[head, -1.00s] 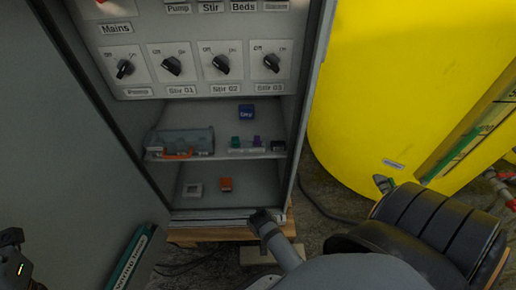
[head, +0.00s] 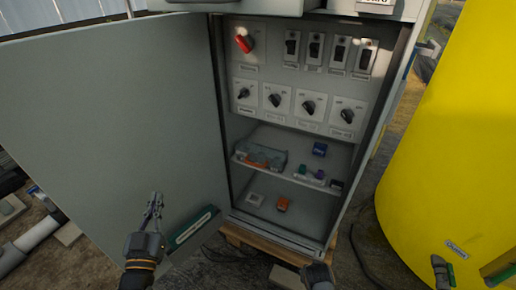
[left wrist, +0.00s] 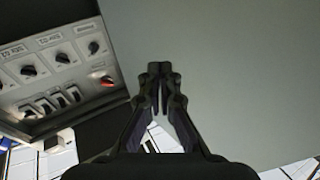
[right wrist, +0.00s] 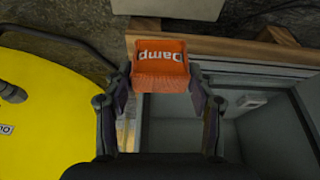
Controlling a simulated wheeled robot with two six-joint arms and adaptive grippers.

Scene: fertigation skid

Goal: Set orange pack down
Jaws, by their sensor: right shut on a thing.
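The orange pack (right wrist: 160,65), with the word "Damp" on it, is between the fingertips of my right gripper (right wrist: 158,82) in the right wrist view. The gripper is shut on it, outside or over the cabinet's front edge. In the head view my right gripper (head: 318,277) shows only partly at the bottom, and the held pack is hidden there. Another small orange block (head: 282,204) rests on the cabinet floor, apart from that gripper. My left gripper (head: 155,207) is in front of the open door, with its fingertips together and empty in the left wrist view (left wrist: 159,72).
The grey cabinet has an open door (head: 110,120) on the left. Its shelf (head: 290,177) carries a clear case (head: 262,154) and small blocks. A white square item (head: 255,200) lies on its floor. A yellow tank (head: 450,170) stands at right; a wooden pallet (head: 232,236) lies below.

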